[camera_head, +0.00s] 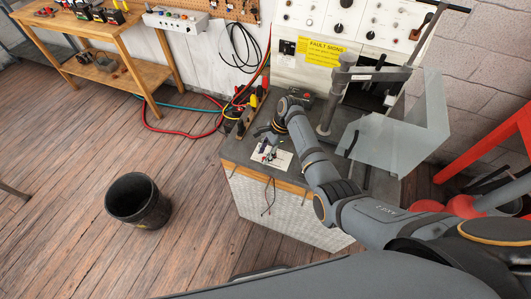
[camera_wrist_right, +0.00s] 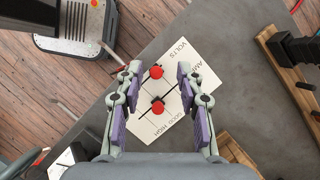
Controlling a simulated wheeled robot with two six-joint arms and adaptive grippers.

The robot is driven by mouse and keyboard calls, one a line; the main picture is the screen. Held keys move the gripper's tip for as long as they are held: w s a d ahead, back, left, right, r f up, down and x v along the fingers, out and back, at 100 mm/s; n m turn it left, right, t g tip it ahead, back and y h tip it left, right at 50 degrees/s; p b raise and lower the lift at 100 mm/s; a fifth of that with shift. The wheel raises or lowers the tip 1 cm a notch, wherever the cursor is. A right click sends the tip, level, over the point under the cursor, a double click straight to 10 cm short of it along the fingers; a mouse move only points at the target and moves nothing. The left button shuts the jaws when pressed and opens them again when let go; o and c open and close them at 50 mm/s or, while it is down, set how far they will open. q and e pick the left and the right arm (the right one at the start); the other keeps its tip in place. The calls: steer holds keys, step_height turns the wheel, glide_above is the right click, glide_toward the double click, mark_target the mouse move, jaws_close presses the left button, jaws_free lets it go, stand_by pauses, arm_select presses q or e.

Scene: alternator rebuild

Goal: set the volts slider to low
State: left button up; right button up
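A white card (camera_wrist_right: 158,120) printed VOLTS, AMPS, GOOD and HIGH lies on the grey bench top. Two red knobs, an upper one (camera_wrist_right: 156,72) and a lower one (camera_wrist_right: 158,107), stand on its dark slider lines. I cannot tell which one is the volts slider. The card also shows in the head view (camera_head: 284,160), partly behind my gripper. My right gripper (camera_wrist_right: 160,70) is open above the card, its fingers on either side of the upper knob with gaps. It also shows in the head view (camera_head: 266,138). My left gripper is not in view.
Another red knob (camera_wrist_right: 39,158) shows at lower left in the wrist view. A wooden rack with dark tools (camera_wrist_right: 290,80) is at right. A tall metal stand (camera_head: 328,110) rises beside my right arm.

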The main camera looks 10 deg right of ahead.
steer(key=shift+d, duration=0.1)
steer(key=shift+d+r, duration=0.15)
steer(key=shift+r, duration=0.15)
steer(key=v, duration=1.1)
steer(key=shift+r, duration=0.2)
